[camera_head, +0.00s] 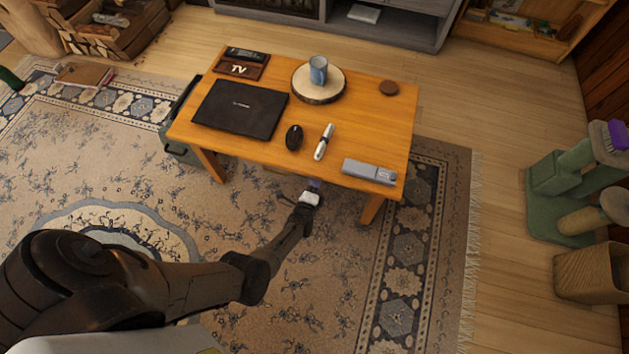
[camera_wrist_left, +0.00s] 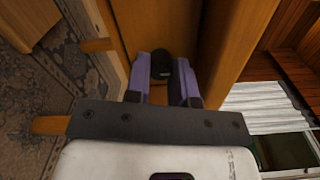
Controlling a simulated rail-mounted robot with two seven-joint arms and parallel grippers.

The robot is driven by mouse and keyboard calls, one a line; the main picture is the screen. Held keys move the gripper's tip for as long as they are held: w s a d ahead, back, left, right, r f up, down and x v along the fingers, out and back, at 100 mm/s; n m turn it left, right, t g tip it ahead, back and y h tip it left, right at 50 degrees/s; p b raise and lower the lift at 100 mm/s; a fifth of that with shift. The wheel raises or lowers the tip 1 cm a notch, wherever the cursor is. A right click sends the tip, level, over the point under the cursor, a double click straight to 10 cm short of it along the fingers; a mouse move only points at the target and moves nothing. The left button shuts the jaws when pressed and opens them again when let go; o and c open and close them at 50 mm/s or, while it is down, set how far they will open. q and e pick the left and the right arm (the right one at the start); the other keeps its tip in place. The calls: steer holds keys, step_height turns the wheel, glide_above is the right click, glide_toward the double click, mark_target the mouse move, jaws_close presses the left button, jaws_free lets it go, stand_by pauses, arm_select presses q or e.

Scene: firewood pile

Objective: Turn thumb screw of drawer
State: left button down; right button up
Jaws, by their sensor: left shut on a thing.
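The wooden table (camera_head: 265,130) stands on the patterned rug, and its front edge hides the drawer front in the head view. In the left wrist view, a small round black thumb screw (camera_wrist_left: 160,65) sits on the orange wooden drawer front (camera_wrist_left: 218,55). My left gripper (camera_head: 314,186) reaches in low under the table's front edge. Its two purple fingers also show in the left wrist view (camera_wrist_left: 162,80), one on each side of the thumb screw, and they are shut on it. My right gripper is in neither view.
A green cat tree (camera_head: 560,178) stands at right. Rug in front is clear.

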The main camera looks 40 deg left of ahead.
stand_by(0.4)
arm_select(q)
steer(key=c, duration=1)
jaws_free()
steer(key=shift+n, duration=0.3)
